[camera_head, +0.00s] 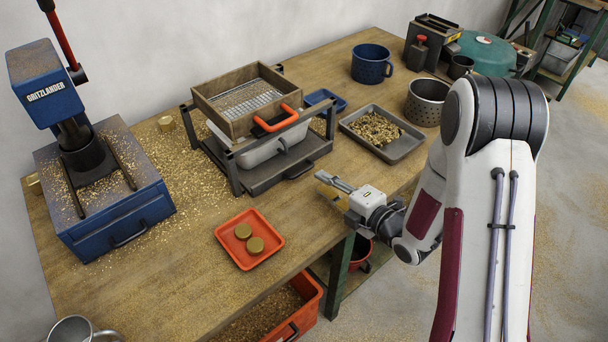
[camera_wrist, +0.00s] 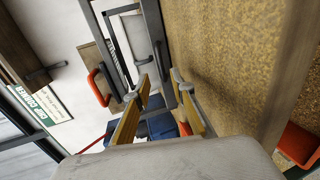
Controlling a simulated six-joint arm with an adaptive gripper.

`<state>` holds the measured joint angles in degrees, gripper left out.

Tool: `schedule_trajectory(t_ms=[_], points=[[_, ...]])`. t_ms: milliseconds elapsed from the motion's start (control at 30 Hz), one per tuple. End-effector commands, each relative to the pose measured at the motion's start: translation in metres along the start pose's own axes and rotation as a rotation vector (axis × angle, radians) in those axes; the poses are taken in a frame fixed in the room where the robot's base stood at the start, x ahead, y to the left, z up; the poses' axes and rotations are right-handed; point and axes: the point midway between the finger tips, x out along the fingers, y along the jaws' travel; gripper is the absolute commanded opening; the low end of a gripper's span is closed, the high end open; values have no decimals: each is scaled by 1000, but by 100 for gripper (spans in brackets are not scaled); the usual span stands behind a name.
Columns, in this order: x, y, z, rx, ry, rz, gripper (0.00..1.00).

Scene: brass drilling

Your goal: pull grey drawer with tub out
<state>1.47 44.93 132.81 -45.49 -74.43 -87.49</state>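The grey drawer (camera_head: 296,173) sits low in a dark metal stand on the workbench, with a dark handle on its front. It looks pushed in. The pale tub (camera_head: 262,152) rests on it, partly hidden by the stand and the sieve box above. My gripper (camera_head: 326,185) is to the right of the drawer's front, near the bench edge, apart from the handle. In the wrist view, my gripper (camera_wrist: 160,82) has its two yellow-padded fingers spread with nothing between them. The tub (camera_wrist: 133,32) and drawer (camera_wrist: 155,25) show beyond the fingers.
A wooden sieve box (camera_head: 232,104) with an orange handle (camera_head: 277,119) sits above the tub. A grey tray of brass chips (camera_head: 407,146) is at the right, a small blue tray (camera_head: 325,98) behind. An orange tray (camera_head: 262,229) with two brass discs lies in front. Bench between is clear.

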Motion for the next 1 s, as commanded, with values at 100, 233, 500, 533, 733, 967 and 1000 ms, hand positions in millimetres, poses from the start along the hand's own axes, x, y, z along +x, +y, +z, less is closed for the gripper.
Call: schedule_trajectory(t_ms=[100, 233, 500, 533, 733, 967, 1000], points=[[1, -5, -5, -13, 18, 21, 24], [2, -5, -8, -19, 25, 31, 24], [2, -5, -8, -19, 25, 31, 24], [2, -5, -8, -19, 25, 31, 24], [7, -5, -8, -20, 25, 31, 24], [27, -4, -9, -20, 26, 31, 24], [31, -4, -9, -19, 26, 30, 24]])
